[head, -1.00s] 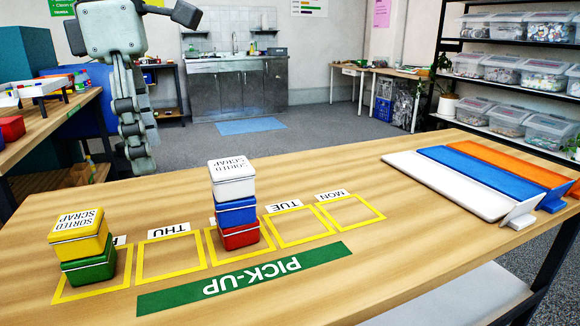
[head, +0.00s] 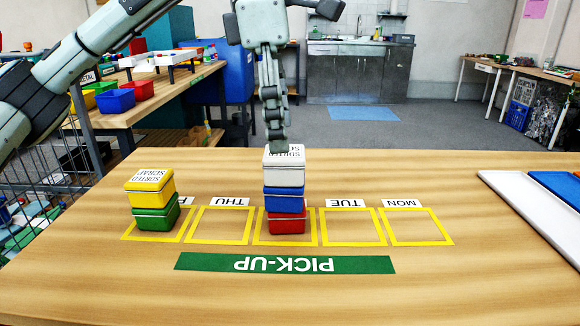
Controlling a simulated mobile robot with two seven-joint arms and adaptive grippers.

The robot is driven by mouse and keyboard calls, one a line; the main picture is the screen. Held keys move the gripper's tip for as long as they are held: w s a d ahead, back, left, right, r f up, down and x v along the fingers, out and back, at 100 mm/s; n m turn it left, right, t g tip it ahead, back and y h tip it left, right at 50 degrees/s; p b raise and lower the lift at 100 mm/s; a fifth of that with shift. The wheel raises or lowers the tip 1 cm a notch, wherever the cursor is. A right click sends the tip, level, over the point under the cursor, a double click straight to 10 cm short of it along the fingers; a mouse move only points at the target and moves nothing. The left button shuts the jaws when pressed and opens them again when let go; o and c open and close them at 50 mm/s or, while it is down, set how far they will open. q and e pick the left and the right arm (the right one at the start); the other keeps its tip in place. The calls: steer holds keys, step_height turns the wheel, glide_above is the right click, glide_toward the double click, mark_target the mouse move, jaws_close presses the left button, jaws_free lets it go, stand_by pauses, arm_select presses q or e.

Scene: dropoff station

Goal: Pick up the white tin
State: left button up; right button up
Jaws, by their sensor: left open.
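The white tin (head: 284,172) is on top of a stack in the middle marked square. Its lid reads "SORTED SCRAP". Under it are a blue tin (head: 284,200) and a red tin (head: 287,221). My left gripper (head: 277,143) points down at the white tin's lid from above and behind, and covers part of the lid's lettering. It is open with nothing held; whether it touches the lid I cannot tell. My right gripper is not in view.
A yellow tin (head: 149,187) sits on a green tin (head: 156,216) in the leftmost square. The squares marked THU (head: 220,226), TUE (head: 351,228) and MON (head: 416,228) are empty. A white tray (head: 528,212) and a blue tray (head: 545,185) lie at the right.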

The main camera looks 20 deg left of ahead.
mark_target(284, 155)
arm_select(q)
steer(key=f, duration=0.4)
steer(key=shift+s+d+b, duration=0.1)
steer(key=shift+d+b, duration=0.15)
steer(key=shift+b, duration=0.05)
steer(key=shift+f, duration=0.3)
steer(key=shift+d, duration=0.1)
steer(key=c, duration=1.3)
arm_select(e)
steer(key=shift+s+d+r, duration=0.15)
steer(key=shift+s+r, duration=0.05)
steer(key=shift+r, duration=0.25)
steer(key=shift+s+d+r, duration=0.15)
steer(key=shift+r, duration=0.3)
